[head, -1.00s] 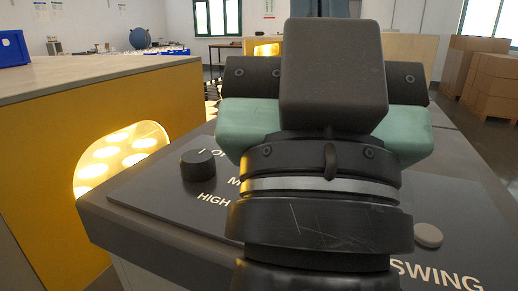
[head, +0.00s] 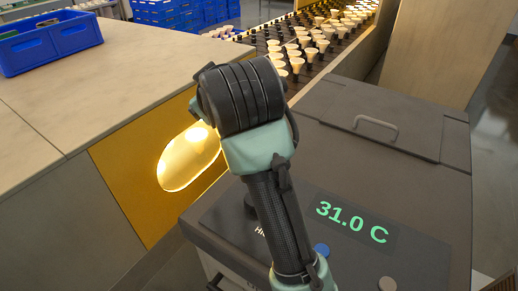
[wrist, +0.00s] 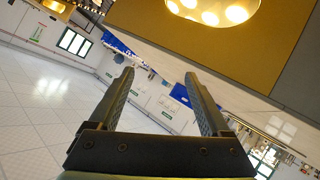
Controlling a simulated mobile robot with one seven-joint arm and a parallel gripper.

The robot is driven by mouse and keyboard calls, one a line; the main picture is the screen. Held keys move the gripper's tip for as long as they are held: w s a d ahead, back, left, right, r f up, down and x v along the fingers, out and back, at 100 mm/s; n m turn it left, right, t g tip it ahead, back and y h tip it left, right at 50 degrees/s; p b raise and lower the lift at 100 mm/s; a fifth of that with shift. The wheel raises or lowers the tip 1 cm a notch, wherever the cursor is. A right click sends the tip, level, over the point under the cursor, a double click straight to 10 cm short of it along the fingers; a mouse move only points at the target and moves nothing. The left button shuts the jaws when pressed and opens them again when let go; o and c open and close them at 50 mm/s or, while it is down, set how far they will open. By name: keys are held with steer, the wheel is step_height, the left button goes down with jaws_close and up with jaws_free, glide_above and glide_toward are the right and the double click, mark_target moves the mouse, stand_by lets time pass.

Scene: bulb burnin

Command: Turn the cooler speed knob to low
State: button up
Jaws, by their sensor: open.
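The cooler (head: 395,95) stands at the right in the head view, with a dark control panel on its near side. Its dark round speed knob (head: 250,206) shows only in part, at the left edge of my arm, with a cut-off "HI" label below it. Which label the knob points at cannot be told. My gripper (wrist: 159,75) shows in the wrist view, with its two fingers wide apart and nothing between them. In the head view my arm hides the fingers. The knob is not in the wrist view.
A green display (head: 352,222) reads 31.0 C. A blue button (head: 321,250) and a grey button (head: 387,284) are on the panel. A wooden counter (head: 120,85) with a blue crate (head: 50,42) stands left, above a glowing window (head: 188,158). Bulbs (head: 310,45) stand in rows behind.

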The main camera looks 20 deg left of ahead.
steer(key=s+d+f+n+g+h+p, duration=0.2)
steer(key=s+d+n+g+h+p, duration=0.2)
steer(key=s+d+g+h+p, duration=0.85)
steer(key=w+a+f+y+p, duration=0.1)
steer(key=f, duration=0.3)
steer(key=w+f+t+y+p, duration=0.1)
steer(key=w+f+y, duration=0.1)
steer(key=f, duration=0.2)
steer(key=w+a+f+t+y+p, duration=0.1)
steer(key=w+f+y, duration=0.1)
steer(key=f, duration=0.2)
steer(key=shift+w+a+f, duration=0.1)
steer(key=shift+w+a, duration=0.05)
steer(key=shift+a, duration=0.2)
jaws_close()
steer(key=shift+p, duration=0.45)
steer(key=m+p, duration=0.1)
steer(key=m, duration=0.1)
steer(key=m+p, duration=0.1)
steer(key=shift+a+r+m, duration=0.1)
steer(key=shift+r+m, duration=0.1)
steer(key=shift+m, duration=0.2)
steer(key=shift+f+m+p, duration=0.15)
steer(key=shift+m+p, duration=1.25)
steer(key=shift+m, duration=1.1)
